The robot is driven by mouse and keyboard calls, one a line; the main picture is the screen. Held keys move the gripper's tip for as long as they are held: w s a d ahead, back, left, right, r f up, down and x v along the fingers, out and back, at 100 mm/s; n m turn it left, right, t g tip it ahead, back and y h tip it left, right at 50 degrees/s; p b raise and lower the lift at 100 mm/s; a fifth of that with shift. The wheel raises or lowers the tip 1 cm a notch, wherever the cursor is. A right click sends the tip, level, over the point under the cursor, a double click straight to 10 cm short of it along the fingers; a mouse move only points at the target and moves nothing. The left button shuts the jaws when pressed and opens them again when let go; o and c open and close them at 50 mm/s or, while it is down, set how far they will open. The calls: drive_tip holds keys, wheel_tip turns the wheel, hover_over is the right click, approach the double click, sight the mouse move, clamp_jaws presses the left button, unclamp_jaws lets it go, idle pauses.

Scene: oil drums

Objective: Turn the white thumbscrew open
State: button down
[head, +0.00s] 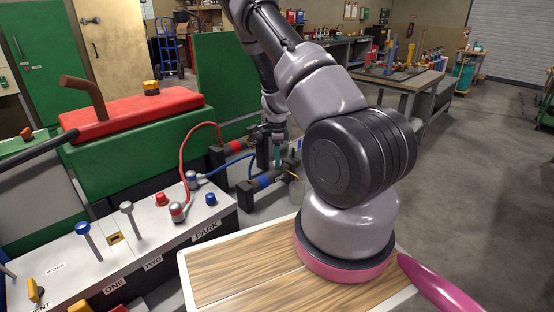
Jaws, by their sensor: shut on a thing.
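My gripper (277,150) points down in the middle of the head view, at the dark fittings beyond the wooden top. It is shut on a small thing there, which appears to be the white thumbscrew. The thumbscrew itself is too small and hidden by the fingers to make out, so its turn angle cannot be told.
A red hose (184,148) and a blue hose (228,163) run from the white control panel (150,225) to the fittings. A green and red machine (135,118) stands behind the panel. Open floor lies right.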

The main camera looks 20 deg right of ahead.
drive_tip(key=n, duration=0.7)
drive_tip(key=shift+n, duration=0.4)
drive_tip(key=n, duration=0.4)
drive_tip(key=shift+n, duration=2.1)
drive_tip(key=shift+c, duration=2.3)
unclamp_jaws()
